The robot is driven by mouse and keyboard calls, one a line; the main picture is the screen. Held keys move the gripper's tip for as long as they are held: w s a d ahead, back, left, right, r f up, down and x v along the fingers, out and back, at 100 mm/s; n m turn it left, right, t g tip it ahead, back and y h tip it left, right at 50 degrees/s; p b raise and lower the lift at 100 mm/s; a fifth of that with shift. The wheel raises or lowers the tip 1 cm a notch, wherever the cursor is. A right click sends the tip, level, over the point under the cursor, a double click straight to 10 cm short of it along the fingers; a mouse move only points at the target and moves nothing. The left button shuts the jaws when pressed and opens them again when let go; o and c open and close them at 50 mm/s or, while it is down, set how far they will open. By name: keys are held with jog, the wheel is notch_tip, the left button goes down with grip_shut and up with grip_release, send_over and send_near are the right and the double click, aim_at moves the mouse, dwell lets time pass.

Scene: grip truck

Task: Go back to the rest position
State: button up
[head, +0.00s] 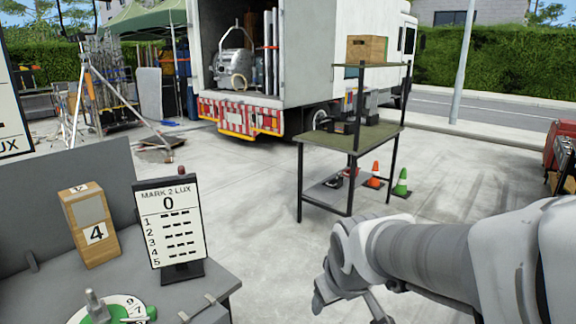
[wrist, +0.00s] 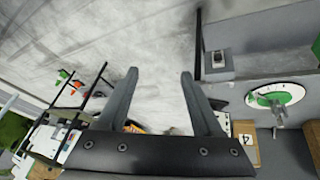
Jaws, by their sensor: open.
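My gripper (wrist: 158,82) shows in the wrist view with its two dark fingers spread apart. Nothing is between them, and pale concrete lies beyond. In the head view my white and grey arm reaches in from the right, and its end hangs over the open ground, clear of the grey table (head: 210,277). The fingertips are not clear in the head view.
On the grey table stand a wooden block marked 4 (head: 92,225), a MARK 2 LUX board (head: 170,225) and a green-and-white dial (head: 108,310). A shelved cart (head: 375,135), cones (head: 401,183) and a truck (head: 300,60) stand beyond. Concrete between is clear.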

jog(key=s+d+r+m, duration=0.2)
jog(key=s+d+r, duration=0.1)
jog(key=s, duration=0.3)
jog(key=s+d+r+m, duration=0.2)
jog(key=s+d+r, duration=0.1)
jog(key=s, duration=0.3)
jog(key=shift+s, duration=0.3)
jog(key=shift+c, duration=1.4)
jog(key=shift+a, duration=0.15)
